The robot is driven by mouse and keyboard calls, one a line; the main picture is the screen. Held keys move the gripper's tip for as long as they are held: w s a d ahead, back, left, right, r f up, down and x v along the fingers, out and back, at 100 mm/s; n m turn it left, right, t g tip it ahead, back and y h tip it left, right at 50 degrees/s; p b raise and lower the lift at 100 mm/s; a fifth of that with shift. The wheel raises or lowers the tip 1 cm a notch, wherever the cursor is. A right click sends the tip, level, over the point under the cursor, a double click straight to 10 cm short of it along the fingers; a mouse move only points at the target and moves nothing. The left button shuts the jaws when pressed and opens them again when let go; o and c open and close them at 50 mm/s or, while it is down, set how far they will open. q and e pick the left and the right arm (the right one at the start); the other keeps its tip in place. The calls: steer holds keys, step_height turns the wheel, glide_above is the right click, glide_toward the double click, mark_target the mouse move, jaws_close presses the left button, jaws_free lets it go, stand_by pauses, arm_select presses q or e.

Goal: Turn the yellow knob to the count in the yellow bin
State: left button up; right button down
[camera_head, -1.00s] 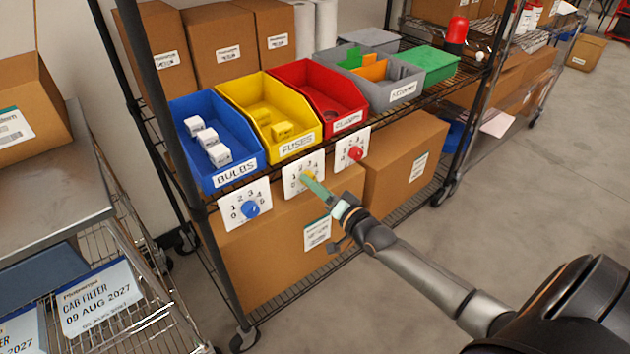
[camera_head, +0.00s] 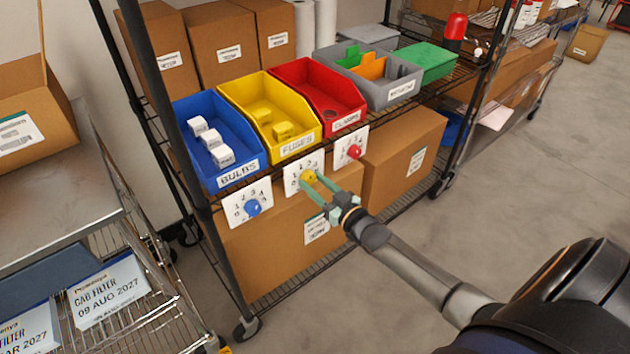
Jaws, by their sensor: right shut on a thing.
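The yellow bin (camera_head: 233,101), labelled FUSES, stands on the shelf; two yellow blocks (camera_head: 283,130) show inside it. Below its front hangs a white dial plate (camera_head: 291,184) with printed numbers and the yellow knob (camera_head: 308,177). My right gripper (camera_head: 313,180) comes in from the lower right. Its two green fingers are shut on the yellow knob, one on each side. The fingers cover part of the dial's lower right, and I cannot read where the knob points. My left gripper is not in view.
A blue bin (camera_head: 184,111) with white blocks and a red bin (camera_head: 314,76) flank the yellow one. A blue knob (camera_head: 252,208) and a red knob (camera_head: 354,152) sit on neighbouring plates. Cardboard boxes (camera_head: 275,255) stand below.

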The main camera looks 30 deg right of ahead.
steer(key=shift+n, duration=0.9)
steer(key=c, duration=0.8)
jaws_free()
steer(key=o, duration=0.4)
steer(key=s+d+p, duration=0.1)
steer(key=s+p, duration=0.1)
steer(key=s, duration=1)
steer(key=shift+s, duration=0.25)
